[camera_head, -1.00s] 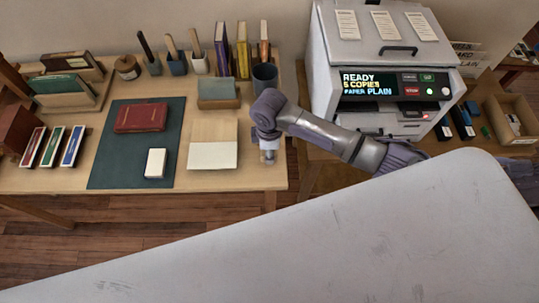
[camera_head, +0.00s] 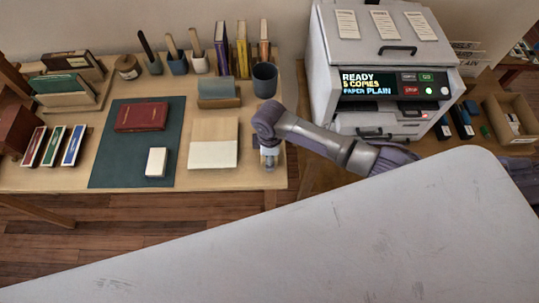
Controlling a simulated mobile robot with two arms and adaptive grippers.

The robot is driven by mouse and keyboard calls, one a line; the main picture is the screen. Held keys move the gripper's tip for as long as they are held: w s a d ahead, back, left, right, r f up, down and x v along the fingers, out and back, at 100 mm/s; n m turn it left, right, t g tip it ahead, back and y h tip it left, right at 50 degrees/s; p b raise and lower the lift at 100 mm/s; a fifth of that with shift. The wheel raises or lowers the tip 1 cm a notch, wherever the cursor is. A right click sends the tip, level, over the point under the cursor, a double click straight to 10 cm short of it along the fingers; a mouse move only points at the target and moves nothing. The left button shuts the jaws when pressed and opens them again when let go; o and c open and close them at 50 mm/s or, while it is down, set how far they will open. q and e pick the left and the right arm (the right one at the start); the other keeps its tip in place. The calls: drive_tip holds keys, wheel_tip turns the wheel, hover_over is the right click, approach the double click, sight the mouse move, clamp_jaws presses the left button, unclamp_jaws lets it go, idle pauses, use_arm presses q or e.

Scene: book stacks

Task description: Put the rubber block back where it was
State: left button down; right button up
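A small white block (camera_head: 156,162), which may be the rubber block, lies on the lower right part of the dark green mat (camera_head: 103,172) on the wooden desk. A dark red book (camera_head: 141,117) lies above it on the same mat. My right gripper (camera_head: 269,164) points down at the desk's right front corner, well to the right of the white block and apart from it. Its fingers are too small to tell whether they are open or shut. I see nothing held in it. My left gripper is not in view.
A pale card (camera_head: 213,155) lies between the mat and my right gripper. A dark cup (camera_head: 264,80), upright books (camera_head: 243,50) and brush pots stand at the back. A copier (camera_head: 385,75) stands at right. A large pale surface (camera_head: 300,240) fills the foreground.

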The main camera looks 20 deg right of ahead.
drive_tip(key=shift+r, duration=0.15)
wheel_tip(320, 180, up, 12)
idle(0.6)
idle(0.3)
